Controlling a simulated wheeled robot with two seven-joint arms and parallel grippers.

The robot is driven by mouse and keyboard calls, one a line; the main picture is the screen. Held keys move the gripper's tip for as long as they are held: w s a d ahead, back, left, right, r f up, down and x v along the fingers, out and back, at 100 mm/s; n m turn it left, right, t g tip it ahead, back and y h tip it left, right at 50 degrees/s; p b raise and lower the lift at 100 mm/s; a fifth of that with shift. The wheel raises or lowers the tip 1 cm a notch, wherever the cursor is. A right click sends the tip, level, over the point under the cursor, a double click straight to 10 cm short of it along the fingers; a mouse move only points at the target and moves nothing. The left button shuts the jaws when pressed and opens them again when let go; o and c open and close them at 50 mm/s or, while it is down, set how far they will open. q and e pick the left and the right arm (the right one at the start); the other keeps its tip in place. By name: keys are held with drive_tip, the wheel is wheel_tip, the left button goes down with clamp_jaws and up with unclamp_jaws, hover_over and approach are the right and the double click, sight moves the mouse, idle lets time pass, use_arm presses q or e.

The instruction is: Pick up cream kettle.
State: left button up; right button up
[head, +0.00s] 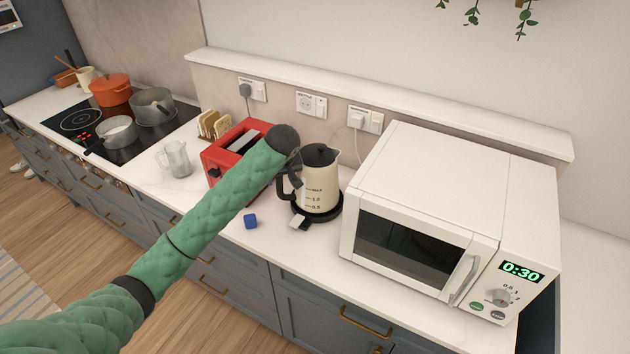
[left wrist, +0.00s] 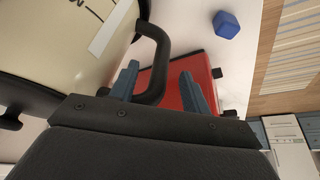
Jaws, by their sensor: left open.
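The cream kettle (head: 319,187) stands upright on its dark round base (head: 325,215) on the counter, with a black lid and a black handle (head: 282,184) on its left side. My left gripper (head: 286,148) is at the handle side of the kettle, mostly hidden behind the dark end of my arm in the head view. In the left wrist view, the kettle body (left wrist: 55,45) fills the upper left. The two blue-grey fingers of my left gripper (left wrist: 159,70) are open, with the black handle between them. Contact with the handle cannot be told. My right gripper is not in view.
A red toaster (head: 218,163) stands just left behind my arm. A white microwave (head: 450,180) stands close on the right. A blue cube (head: 250,221) lies in front of the kettle. A glass jug (head: 176,160) stands farther left. A ledge (head: 380,100) runs along the wall.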

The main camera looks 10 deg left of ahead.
use_arm(q)
drive_tip(key=shift+p+x, duration=0.4)
drive_tip(key=shift+x, duration=0.6)
drive_tip(key=shift+w+a+f, duration=0.1)
drive_tip(key=shift+a+f, duration=0.05)
drive_tip(key=shift+f, duration=0.15)
drive_tip(key=shift+c, duration=0.2)
clamp_jaws()
drive_tip(key=shift+w+r, duration=0.15)
drive_tip(key=shift+r, duration=0.05)
